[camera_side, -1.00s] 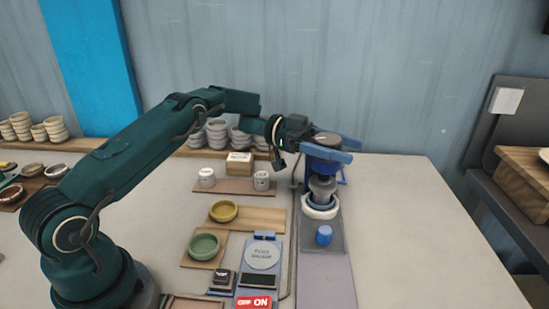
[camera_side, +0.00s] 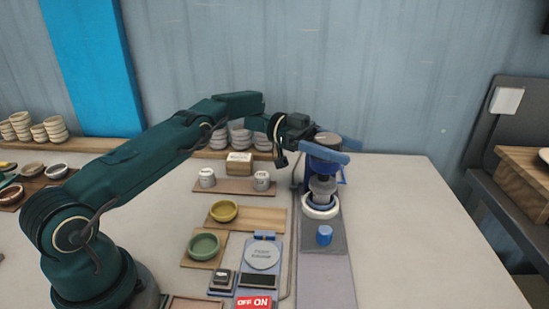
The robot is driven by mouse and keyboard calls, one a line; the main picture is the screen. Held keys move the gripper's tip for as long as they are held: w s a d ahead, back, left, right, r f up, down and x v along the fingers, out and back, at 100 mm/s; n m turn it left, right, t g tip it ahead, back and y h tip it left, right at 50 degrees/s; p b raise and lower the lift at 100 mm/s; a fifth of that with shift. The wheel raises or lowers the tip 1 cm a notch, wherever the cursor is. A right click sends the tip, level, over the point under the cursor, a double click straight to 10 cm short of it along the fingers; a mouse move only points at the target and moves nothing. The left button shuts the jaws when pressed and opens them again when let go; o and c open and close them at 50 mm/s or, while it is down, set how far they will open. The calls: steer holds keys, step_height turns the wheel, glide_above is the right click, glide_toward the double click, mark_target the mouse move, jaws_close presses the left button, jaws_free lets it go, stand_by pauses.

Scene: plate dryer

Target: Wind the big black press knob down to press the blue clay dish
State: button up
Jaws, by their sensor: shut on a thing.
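The press (camera_side: 341,173) stands at the right of the work area, with a blue frame and a grey press head (camera_side: 322,188) under it. The big knob (camera_side: 328,139) shows as a dark disc at the top of the press. My gripper (camera_side: 326,150) is at the top of the press, its blue fingers shut on the knob. The near finger hides part of the knob. Below the press head, a blue dish (camera_side: 321,201) sits in a white ring (camera_side: 320,212). I cannot tell whether the head touches the dish.
A blue cylinder (camera_side: 324,235) stands in front of the press. A yellow bowl (camera_side: 224,211), a green bowl (camera_side: 204,246) and a scale (camera_side: 261,256) lie to the left. The table right of the press is clear.

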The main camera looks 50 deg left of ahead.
mark_target(318, 140)
steer(key=o, duration=1.4)
steer(key=shift+d+r, duration=0.1)
steer(key=shift+v, duration=2.6)
